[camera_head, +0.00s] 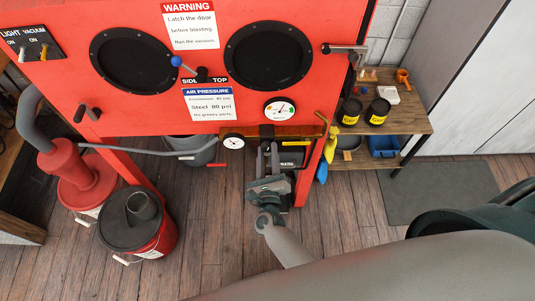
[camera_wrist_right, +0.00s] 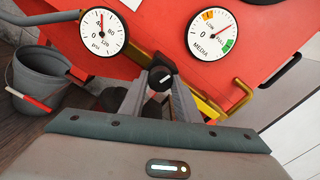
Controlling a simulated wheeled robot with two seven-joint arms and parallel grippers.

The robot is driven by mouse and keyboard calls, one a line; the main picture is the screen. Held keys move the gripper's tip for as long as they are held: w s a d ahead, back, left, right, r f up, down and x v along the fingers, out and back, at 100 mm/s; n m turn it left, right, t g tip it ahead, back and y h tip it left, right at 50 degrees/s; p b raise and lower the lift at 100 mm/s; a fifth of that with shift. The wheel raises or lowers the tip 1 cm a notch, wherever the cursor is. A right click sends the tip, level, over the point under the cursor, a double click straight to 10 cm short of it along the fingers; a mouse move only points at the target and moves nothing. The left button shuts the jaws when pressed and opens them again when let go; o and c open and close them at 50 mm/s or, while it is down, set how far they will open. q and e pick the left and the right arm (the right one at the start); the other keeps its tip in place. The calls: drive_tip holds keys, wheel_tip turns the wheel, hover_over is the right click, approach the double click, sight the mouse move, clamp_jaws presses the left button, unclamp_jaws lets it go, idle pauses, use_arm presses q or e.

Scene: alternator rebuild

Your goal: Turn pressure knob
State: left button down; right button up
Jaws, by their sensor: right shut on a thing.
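The black pressure knob (camera_wrist_right: 160,78) with a white mark sits between my right gripper's fingertips in the right wrist view. My right gripper (camera_wrist_right: 158,88) is shut on it, one finger on each side. In the head view my right gripper (camera_head: 268,148) reaches up to the lower front edge of the red cabinet, where the knob is mostly hidden. The white psi gauge (camera_wrist_right: 101,32) is left of the knob, its needle pointing nearly straight up; it also shows in the head view (camera_head: 233,142). My left gripper is out of view.
The red blast cabinet (camera_head: 146,113) has an air pressure sign (camera_head: 209,104) reading steel 80 psi. The media gauge (camera_wrist_right: 213,35) is right of the knob. A red bucket (camera_head: 152,240) stands at lower left; a wooden shelf (camera_head: 411,125) stands at right.

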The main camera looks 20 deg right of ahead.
drive_tip(key=shift+n, duration=1.5)
drive_tip(key=o, duration=1)
drive_tip(key=shift+o, duration=0.2)
drive_tip(key=shift+r, duration=0.15)
